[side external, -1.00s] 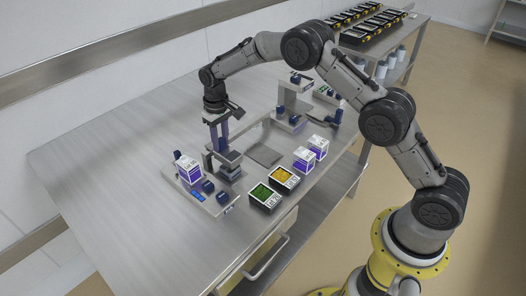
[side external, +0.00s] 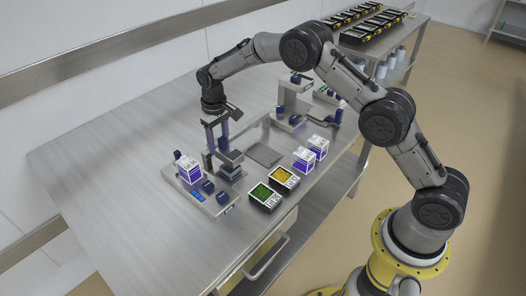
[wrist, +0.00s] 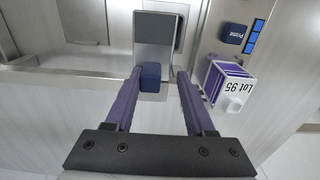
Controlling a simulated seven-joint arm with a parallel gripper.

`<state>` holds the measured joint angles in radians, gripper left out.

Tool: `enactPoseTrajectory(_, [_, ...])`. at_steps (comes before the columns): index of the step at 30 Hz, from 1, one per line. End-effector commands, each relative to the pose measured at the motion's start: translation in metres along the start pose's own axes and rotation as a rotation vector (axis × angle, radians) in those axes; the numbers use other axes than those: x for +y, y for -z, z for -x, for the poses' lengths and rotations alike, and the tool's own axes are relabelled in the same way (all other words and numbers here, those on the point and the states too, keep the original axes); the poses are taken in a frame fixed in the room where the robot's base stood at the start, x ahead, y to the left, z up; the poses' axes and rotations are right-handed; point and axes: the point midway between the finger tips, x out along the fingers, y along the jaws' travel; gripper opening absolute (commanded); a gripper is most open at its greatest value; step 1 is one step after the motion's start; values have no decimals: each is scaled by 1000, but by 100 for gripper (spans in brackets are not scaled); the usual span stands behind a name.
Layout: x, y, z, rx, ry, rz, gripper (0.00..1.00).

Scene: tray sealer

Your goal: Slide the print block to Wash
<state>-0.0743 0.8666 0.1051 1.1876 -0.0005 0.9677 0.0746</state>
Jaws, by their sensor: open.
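My gripper (wrist: 160,72) is open, with its two purple fingers apart. In the wrist view, a dark blue block (wrist: 150,77) shows between the fingertips, nearer the left one, at the end of a grey metal plate (wrist: 154,45). No lettering on this block is visible, so I cannot tell whether it is the print block. In the side view, my gripper (side external: 216,150) points down at the near-left sealer (side external: 229,171); its fingers partly hide the block. A separate blue block marked "Prime" (wrist: 234,33) sits to the right in the wrist view. I cannot read any Wash mark.
A white-and-purple "Lot 95" carton (wrist: 230,82) stands close to the right finger. Green (side external: 264,196) and yellow (side external: 284,178) trays and two more cartons (side external: 303,160) stand to the right. A second station (side external: 294,108) is behind. The table's left side is clear.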

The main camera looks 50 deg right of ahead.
Motion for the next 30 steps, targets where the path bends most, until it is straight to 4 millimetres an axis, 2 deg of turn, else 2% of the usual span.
enactPoseTrajectory(1, [0, -9, -13, -35, -1, -1, 55])
enactPoseTrajectory(8, [0, -9, -10, -34, -1, -1, 55])
enactPoseTrajectory(30, [0, -3, 60, -16, -1, 0, 55])
